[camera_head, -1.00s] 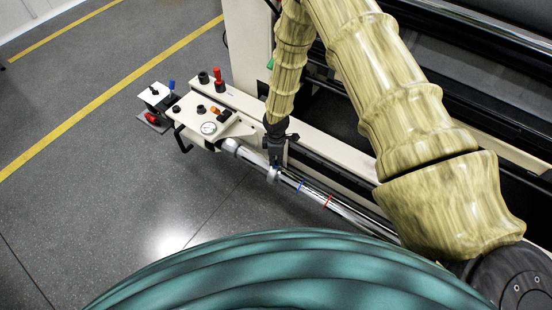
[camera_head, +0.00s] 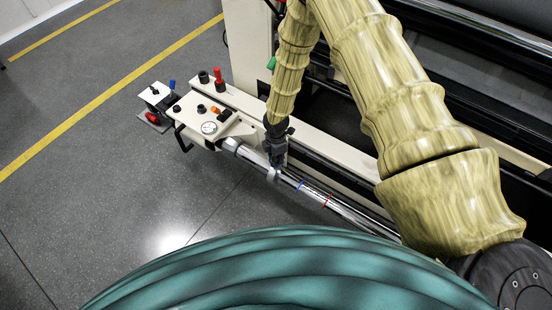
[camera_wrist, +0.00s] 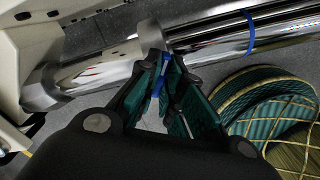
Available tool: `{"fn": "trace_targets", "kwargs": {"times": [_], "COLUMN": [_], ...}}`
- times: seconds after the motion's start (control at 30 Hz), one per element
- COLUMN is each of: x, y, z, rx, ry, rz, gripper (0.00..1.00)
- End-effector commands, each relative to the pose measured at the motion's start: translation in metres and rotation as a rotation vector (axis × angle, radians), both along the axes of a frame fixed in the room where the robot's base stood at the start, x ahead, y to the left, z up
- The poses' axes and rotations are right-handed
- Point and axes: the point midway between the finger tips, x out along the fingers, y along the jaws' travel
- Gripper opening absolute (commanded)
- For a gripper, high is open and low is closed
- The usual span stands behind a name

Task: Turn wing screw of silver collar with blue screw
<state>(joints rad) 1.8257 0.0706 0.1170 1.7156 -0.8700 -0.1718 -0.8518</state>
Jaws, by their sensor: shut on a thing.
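The silver collar (camera_head: 272,175) sits around a polished shaft (camera_head: 315,194) beside the cream machine, and shows in the wrist view (camera_wrist: 150,30). Its blue wing screw (camera_wrist: 163,70) points toward my gripper in the wrist view. My gripper (camera_wrist: 165,78) has its teal-padded fingers on both sides of the screw and is shut on it. In the head view my gripper (camera_head: 276,164) reaches down onto the collar, and the screw is hidden there. The screw's exact turn angle is hard to tell.
A blue band (camera_head: 300,186) and a red band (camera_head: 327,200) mark the shaft to the right. A cream panel (camera_head: 210,112) with knobs and a gauge stands at the shaft's left end. The cream machine rail (camera_head: 335,161) runs close behind my gripper. Open floor lies in front.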

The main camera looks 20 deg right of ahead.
Motion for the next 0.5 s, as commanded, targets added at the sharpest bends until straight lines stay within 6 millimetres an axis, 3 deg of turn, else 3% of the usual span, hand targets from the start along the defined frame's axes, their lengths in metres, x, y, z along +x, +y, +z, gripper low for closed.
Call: {"fn": "trace_targets", "kwargs": {"times": [0.5], "x": [0.0000], "y": [-0.0001], "z": [0.0001], "rx": [0.000], "ry": [0.000], "rz": [0.033], "gripper": [0.00]}}
